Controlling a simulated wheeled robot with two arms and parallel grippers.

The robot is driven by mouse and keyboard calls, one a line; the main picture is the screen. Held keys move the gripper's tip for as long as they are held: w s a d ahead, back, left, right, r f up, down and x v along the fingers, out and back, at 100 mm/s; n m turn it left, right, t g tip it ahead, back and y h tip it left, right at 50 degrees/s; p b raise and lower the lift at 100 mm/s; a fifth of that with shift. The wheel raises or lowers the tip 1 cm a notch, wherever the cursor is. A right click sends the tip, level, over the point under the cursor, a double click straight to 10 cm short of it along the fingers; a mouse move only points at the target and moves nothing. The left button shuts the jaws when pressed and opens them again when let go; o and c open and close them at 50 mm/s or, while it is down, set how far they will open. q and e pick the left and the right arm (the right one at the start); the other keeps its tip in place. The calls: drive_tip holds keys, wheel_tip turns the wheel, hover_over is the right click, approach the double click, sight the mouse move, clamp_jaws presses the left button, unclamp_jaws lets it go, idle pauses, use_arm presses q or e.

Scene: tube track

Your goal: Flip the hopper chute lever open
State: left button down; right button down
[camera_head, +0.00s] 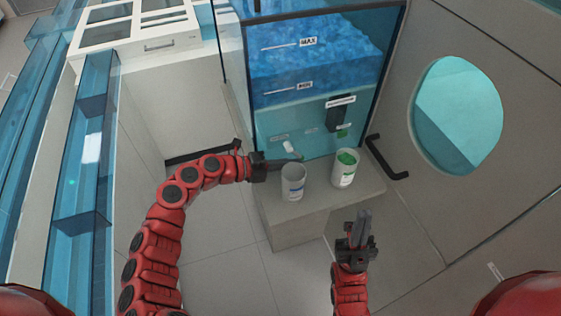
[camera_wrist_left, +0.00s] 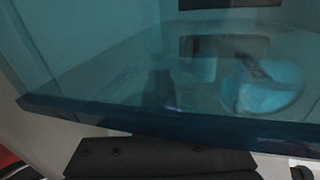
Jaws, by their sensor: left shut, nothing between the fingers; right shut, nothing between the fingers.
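The hopper (camera_head: 310,90) is a clear blue tank with MAX and MIN labels, standing at the back centre. A small white cylindrical part (camera_head: 289,147), possibly the chute or its lever, sits low on its front left. My left gripper (camera_head: 298,159) is shut and empty, its dark fingers pointing right just below that part; contact cannot be told. In the left wrist view the dark gripper body (camera_wrist_left: 160,158) lies below a blue transparent panel (camera_wrist_left: 150,120); no lever is clear there. My right gripper (camera_head: 363,214) is shut and empty, pointing up, in front of the ledge.
A grey ledge (camera_head: 290,232) carries a pale cup (camera_head: 293,184) below my left fingers and a cup with green contents (camera_head: 344,169) to the right. A black box (camera_head: 337,114) is on the hopper front. A black handle (camera_head: 388,162) is at right.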

idle(0.3)
use_arm(q)
drive_tip(key=shift+d+f+b, duration=0.1)
drive_tip(key=shift+f+b, duration=0.1)
drive_tip(key=shift+b, duration=0.3)
drive_tip(key=h+b, duration=0.1)
drive_tip(key=b, duration=0.1)
drive_tip(key=d+h+b, duration=0.1)
drive_tip(key=b, duration=0.2)
drive_tip(key=t+h+b, duration=0.1)
drive_tip(key=b, duration=0.2)
drive_tip(key=shift+w+d+f+h, duration=0.1)
drive_tip(key=shift+w+d+h, duration=0.05)
drive_tip(key=shift+w+h, duration=0.15)
drive_tip(key=shift+d+b, duration=0.1)
drive_tip(key=shift+b, duration=0.25)
drive_tip(key=shift+d+r+h, duration=0.15)
drive_tip(key=shift+r+h, duration=0.15)
drive_tip(key=shift+r, duration=0.05)
drive_tip(key=shift+d+r, duration=0.1)
drive_tip(key=shift+r, duration=0.1)
